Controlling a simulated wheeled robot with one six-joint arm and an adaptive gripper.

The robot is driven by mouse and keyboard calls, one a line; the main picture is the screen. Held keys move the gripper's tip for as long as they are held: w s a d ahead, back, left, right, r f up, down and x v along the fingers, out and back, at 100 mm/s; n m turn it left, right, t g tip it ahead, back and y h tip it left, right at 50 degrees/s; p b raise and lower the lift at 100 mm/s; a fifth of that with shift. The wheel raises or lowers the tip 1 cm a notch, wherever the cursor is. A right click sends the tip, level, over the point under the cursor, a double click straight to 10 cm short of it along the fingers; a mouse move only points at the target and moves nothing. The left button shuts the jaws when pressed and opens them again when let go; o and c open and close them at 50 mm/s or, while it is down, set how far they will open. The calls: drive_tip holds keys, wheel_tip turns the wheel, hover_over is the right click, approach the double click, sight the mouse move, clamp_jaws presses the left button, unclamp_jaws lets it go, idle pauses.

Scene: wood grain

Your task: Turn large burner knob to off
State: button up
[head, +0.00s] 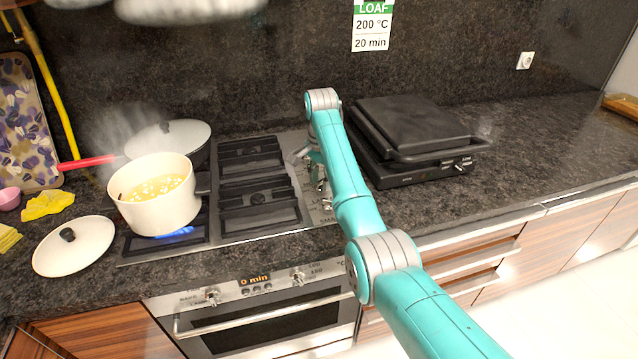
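The gas hob (226,238) has a control strip on its right side with small metal knobs (325,203) and printed labels, partly covered by my arm. One label seems to begin "LA" and one below it "SMA". I cannot make out the large burner knob's setting. A blue flame (178,233) burns under a cream pot (160,212) of bubbling yellow liquid on the front left burner. My gripper (306,158) is over the strip, near the knobs. It is mostly hidden behind my arm, so its fingers and any contact cannot be made out.
A black contact grill (410,125) stands close to the right of my arm. A lidded pan (168,140) with a red handle sits behind the pot. A loose lid (74,246) lies at left. The oven (265,310) is below. The counter farther right is clear.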

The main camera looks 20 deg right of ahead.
clamp_jaws()
drive_tip(key=shift+n, duration=2.3)
drive_tip(key=shift+n, duration=2.3)
